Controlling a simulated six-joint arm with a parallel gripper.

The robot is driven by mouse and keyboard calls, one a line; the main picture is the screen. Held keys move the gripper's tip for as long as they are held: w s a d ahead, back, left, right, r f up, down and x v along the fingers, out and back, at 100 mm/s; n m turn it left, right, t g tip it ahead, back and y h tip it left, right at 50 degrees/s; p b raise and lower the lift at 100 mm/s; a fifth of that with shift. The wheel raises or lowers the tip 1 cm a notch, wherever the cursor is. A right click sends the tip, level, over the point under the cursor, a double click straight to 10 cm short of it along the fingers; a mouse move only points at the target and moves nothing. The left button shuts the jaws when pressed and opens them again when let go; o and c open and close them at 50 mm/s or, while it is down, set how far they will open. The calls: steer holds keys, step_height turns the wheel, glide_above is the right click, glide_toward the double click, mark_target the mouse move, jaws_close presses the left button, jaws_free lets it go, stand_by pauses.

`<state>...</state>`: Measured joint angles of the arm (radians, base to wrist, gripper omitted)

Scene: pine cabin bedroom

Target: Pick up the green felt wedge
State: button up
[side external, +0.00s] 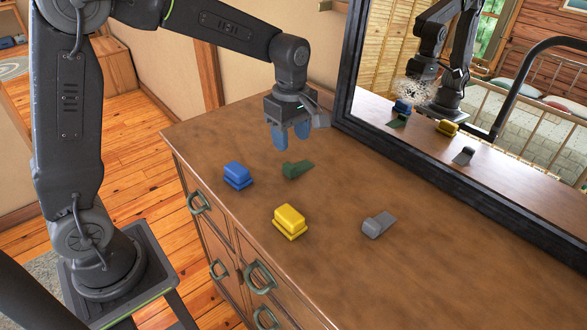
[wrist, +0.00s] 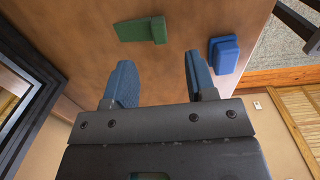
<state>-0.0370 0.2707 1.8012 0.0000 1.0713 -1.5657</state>
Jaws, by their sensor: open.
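The green felt wedge (side external: 297,169) lies on the brown dresser top, near its far end, between the blue block and the mirror. It also shows in the wrist view (wrist: 141,30), beyond my fingertips and apart from them. My gripper (side external: 290,136) points down above the dresser, behind the wedge in the side view. Its two blue fingers also show in the wrist view (wrist: 157,80), spread apart with nothing between them. The wedge is fully in sight in both views.
A blue stepped block (side external: 237,175) sits left of the wedge; it also shows in the wrist view (wrist: 224,54). A yellow stepped block (side external: 290,221) and a grey wedge (side external: 378,225) lie nearer the camera. A black-framed mirror (side external: 440,161) stands along the back. The dresser's right front (side external: 430,290) is clear.

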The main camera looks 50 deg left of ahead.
mark_target(290, 166)
steer(key=f, duration=0.8)
steer(key=shift+w+a+f, duration=0.15)
steer(key=shift+a, duration=0.2)
steer(key=shift+c, duration=0.3)
jaws_close()
